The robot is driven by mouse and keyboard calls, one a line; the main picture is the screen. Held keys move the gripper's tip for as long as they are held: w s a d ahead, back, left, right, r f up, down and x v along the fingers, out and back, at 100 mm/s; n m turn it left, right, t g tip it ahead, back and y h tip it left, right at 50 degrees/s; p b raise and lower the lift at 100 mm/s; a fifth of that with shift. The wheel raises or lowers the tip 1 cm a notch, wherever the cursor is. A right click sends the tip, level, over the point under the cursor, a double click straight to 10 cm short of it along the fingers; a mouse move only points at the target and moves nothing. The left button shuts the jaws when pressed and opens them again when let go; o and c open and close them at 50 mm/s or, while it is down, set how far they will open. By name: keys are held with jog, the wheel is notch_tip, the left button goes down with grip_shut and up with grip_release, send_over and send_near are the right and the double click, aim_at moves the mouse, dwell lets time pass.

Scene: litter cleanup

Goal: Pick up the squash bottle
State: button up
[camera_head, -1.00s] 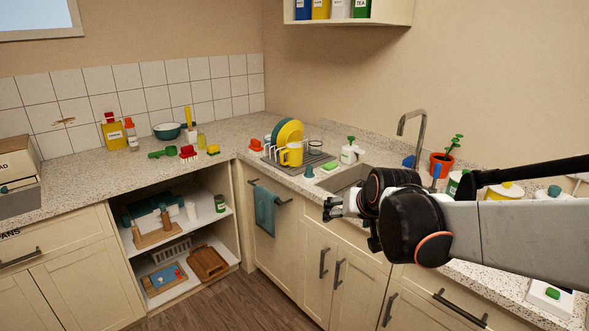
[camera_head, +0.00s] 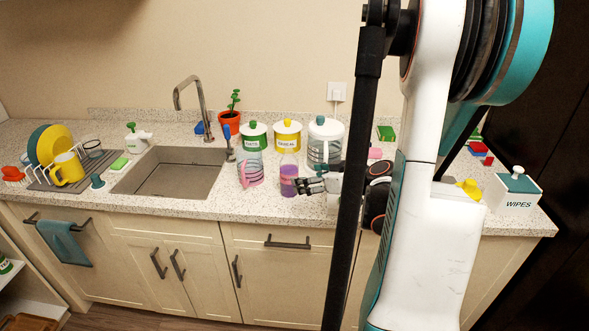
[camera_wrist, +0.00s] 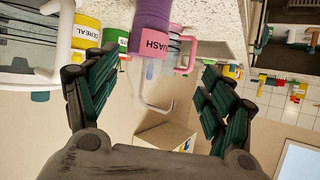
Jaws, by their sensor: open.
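The squash bottle (camera_head: 289,178) stands upright on the counter, with purple liquid below a clear upper part. It also shows in the wrist view (camera_wrist: 152,22), upside down in the picture, with a pink label partly reading "UASH". My gripper (camera_head: 308,186) is just right of the bottle in the head view, low over the counter. In the wrist view, my open gripper (camera_wrist: 155,72) has one set of dark green fingers on each side, with the bottle lined up in the gap between them. Nothing is held. I cannot tell whether a fingertip touches the bottle.
A clear jug with a pink handle (camera_head: 250,171) stands close left of the bottle. A cereal canister (camera_head: 287,140), a green-lidded canister (camera_head: 252,138) and a large clear-sided white-lidded container (camera_head: 326,132) stand behind. The sink (camera_head: 172,172) is further left. The wipes box (camera_head: 513,192) is right.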

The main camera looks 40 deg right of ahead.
aim_at(297, 174)
jog(key=shift+t, duration=0.4)
jog(key=w+f, duration=0.1)
jog(key=w, duration=0.1)
jog(key=w+d+f+b, duration=0.1)
jog(key=w+d, duration=0.1)
jog(key=w, duration=0.1)
jog(key=shift+w+d+f+b, duration=0.15)
jog(key=shift+w+f+b, duration=0.2)
jog(key=shift+f+b, duration=0.05)
jog(key=shift+a+b+x, duration=0.1)
jog(key=shift+b+x, duration=0.4)
jog(key=shift+x, duration=0.85)
jog(key=shift+a+b+x, duration=0.15)
jog(key=shift+b+x, duration=0.35)
jog(key=shift+x, duration=0.85)
jog(key=c, duration=1.4)
notch_tip(297, 174, up, 20)
jog(key=p, duration=0.7)
